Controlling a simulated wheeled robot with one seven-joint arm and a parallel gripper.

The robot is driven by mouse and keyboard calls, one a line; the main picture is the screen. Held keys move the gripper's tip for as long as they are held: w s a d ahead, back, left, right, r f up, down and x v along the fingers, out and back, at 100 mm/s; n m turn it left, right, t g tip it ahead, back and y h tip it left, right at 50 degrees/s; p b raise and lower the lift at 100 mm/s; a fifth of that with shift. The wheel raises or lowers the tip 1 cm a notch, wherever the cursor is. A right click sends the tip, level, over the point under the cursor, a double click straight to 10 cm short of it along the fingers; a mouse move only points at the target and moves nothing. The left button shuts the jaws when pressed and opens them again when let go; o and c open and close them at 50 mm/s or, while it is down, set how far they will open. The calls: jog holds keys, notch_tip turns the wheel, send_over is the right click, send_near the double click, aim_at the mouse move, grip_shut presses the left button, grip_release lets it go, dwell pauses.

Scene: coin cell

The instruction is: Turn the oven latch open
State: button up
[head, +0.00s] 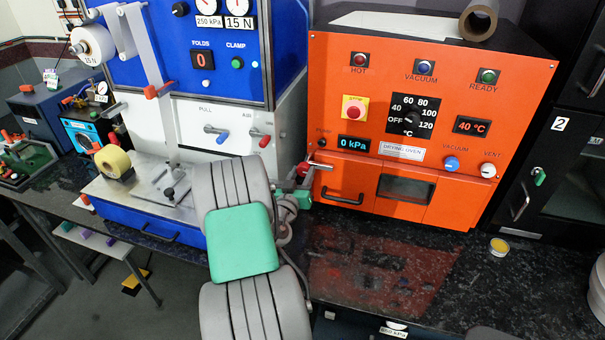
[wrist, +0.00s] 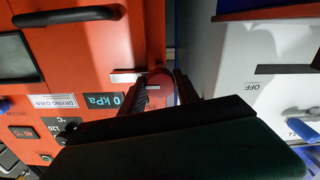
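The orange drying oven (head: 435,110) stands on the dark counter with its front door closed. Its latch is a short silver lever (head: 321,165) at the door's upper left, pointing left and ending in a red knob (head: 302,169). My gripper reaches the knob, but in the head view my arm hides most of it. In the wrist view the red knob (wrist: 158,82) fills the gap between the two dark fingers of my gripper (wrist: 162,92), which appear to touch both its sides. The latch's silver bar (wrist: 126,76) runs left from it over the oven front.
The oven door handle (head: 342,196) sits below the latch. The counter (head: 400,265) before the oven is mostly clear, with a small yellow-topped tin (head: 499,246) at right.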

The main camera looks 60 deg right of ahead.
grip_shut()
